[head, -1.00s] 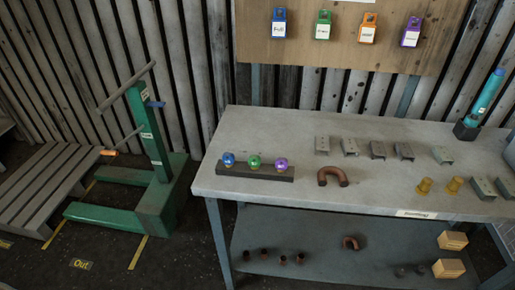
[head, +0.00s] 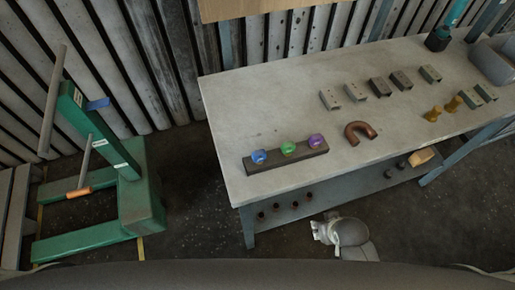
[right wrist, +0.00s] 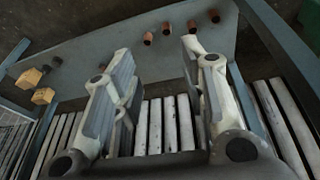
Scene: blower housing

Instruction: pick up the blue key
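The blue key (head: 258,157) shows as a small, round, shiny blue head at the left end of a dark block (head: 285,157) on the workbench. A green one (head: 288,149) and a purple one (head: 316,141) stand beside it in the same block. My right gripper (head: 318,231) is in front of the bench's front edge, below and to the right of the block, and apart from it. In the right wrist view its two fingers (right wrist: 158,55) are spread with nothing between them. The key does not show in that view. My left gripper is out of view.
The workbench top (head: 245,105) is clear left and behind the block. A copper U-bend (head: 360,132), several metal brackets and yellow pieces lie to the right. Copper stubs (right wrist: 148,39) stand on the lower shelf (right wrist: 105,48). A green jack (head: 140,185) stands at the left.

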